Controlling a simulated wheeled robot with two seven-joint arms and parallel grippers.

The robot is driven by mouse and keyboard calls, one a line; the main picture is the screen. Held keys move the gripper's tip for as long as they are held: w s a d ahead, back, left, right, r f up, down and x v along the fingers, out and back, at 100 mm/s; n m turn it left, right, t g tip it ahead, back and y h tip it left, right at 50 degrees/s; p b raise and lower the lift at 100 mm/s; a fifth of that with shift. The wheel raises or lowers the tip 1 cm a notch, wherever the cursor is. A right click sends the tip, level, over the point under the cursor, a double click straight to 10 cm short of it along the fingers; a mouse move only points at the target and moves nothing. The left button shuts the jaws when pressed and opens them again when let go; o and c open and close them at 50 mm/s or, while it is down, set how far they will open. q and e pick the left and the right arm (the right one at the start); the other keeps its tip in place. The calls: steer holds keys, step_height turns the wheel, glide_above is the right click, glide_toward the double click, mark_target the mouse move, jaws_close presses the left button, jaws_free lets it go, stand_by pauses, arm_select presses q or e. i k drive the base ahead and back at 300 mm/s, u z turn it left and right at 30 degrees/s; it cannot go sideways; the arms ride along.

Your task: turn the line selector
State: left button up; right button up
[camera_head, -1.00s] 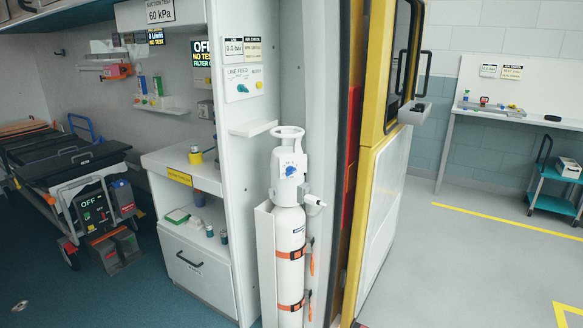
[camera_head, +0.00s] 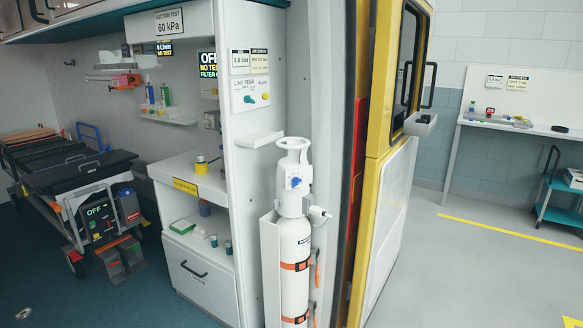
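A white panel labelled "LINE FEED" (camera_head: 238,85) is on the narrow white wall left of the open doorway. Above the panel are a small "0.0 bar" display (camera_head: 240,62) and an "AIR CHECK" card (camera_head: 261,61). Neither of my grippers is in view, and nothing covers the knob.
Below the panel, a small white shelf (camera_head: 258,139) juts out. A white gas cylinder (camera_head: 291,245) with a blue dial (camera_head: 295,182) stands strapped beneath it. A yellow-framed door (camera_head: 388,200) stands open to the right.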

mark_target(248, 100)
steer(key=u, duration=0.8)
steer(key=i, duration=1.8)
steer(key=z, duration=0.55)
